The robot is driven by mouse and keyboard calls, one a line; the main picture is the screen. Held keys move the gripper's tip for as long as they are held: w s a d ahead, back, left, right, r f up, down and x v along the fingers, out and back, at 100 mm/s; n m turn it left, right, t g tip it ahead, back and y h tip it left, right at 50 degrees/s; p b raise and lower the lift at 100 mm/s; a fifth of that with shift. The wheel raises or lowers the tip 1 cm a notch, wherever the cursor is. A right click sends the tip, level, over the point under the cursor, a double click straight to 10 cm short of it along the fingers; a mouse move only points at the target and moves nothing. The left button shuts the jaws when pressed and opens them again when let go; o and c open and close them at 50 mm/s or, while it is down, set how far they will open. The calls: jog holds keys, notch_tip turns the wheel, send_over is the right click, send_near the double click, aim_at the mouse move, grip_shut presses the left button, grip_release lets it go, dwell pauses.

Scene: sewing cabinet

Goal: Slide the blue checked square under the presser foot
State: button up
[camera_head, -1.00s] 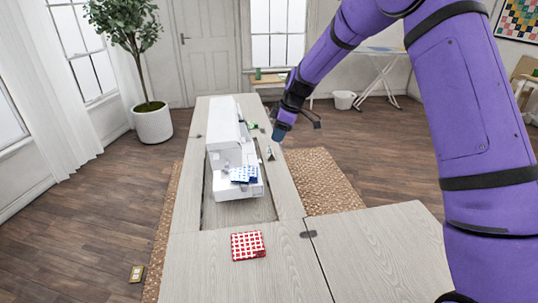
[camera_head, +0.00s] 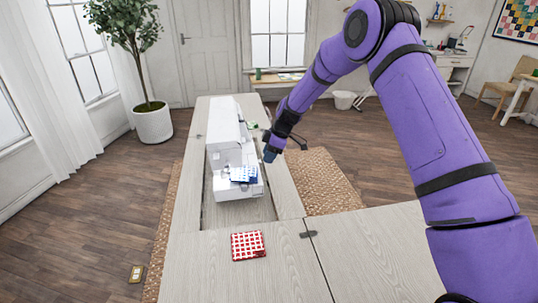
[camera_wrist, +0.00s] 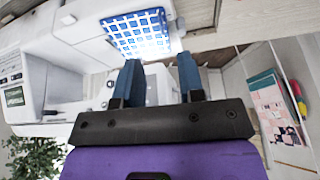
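The blue checked square (camera_head: 243,174) lies on the bed of the white sewing machine (camera_head: 226,187), near its front right. In the wrist view the blue checked square (camera_wrist: 138,32) is brightly lit, beyond my fingertips. The presser foot is too small to make out, and I cannot tell whether the square is under it. My gripper (camera_head: 269,155) is just right of the machine and appears apart from the square. In the wrist view my gripper (camera_wrist: 160,64) has its two blue fingers spread, with nothing held between them.
A red checked square (camera_head: 248,245) lies on the wooden sewing cabinet (camera_head: 205,265) in front of the machine. The cabinet has a recess around the machine. A small yellowish item (camera_head: 136,273) lies on the floor at left. The cabinet's right leaf (camera_head: 385,250) is clear.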

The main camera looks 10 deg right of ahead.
aim_at(258, 182)
jog(key=x, duration=1)
jog(key=shift+f, duration=0.4)
jog(key=shift+a, duration=0.1)
grip_shut()
